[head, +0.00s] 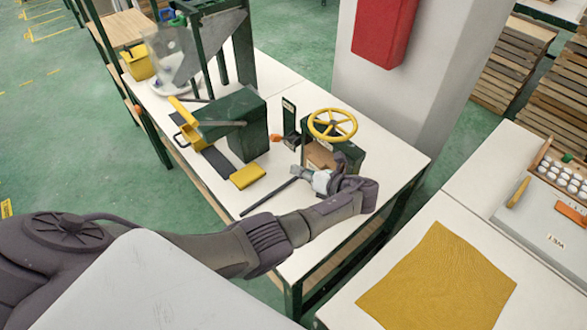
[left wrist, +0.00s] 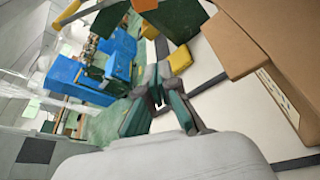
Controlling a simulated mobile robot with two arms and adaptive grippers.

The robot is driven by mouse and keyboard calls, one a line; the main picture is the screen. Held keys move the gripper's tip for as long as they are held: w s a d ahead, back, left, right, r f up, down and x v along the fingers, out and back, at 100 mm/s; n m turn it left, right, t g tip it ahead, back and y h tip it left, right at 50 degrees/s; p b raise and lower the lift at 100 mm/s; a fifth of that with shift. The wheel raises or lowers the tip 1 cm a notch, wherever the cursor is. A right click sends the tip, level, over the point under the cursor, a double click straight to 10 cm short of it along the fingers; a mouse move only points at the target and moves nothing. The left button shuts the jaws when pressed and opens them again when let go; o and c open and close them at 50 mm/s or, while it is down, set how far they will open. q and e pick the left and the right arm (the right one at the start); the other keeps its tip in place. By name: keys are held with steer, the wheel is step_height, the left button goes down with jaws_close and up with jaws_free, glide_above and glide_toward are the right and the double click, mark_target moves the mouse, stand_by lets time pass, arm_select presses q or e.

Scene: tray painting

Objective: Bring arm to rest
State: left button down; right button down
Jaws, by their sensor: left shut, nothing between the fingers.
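My left arm comes in from the lower left in the head view and reaches over the white worktable (head: 290,255). Its left gripper (head: 316,180) is above the table, in front of the green device with the yellow handwheel (head: 333,124). In the left wrist view the left gripper's fingers (left wrist: 158,78) come together with nothing between them. In the head view the fingertips are small and hard to make out. My right gripper is in neither view.
A green machine (head: 234,114) with yellow parts stands left of the handwheel device. A dark rod (head: 270,197) shows near the gripper. A mustard cloth (head: 437,283) lies on the right table. A pillar with a red box (head: 384,30) rises behind. Green floor (head: 60,110) is open at left.

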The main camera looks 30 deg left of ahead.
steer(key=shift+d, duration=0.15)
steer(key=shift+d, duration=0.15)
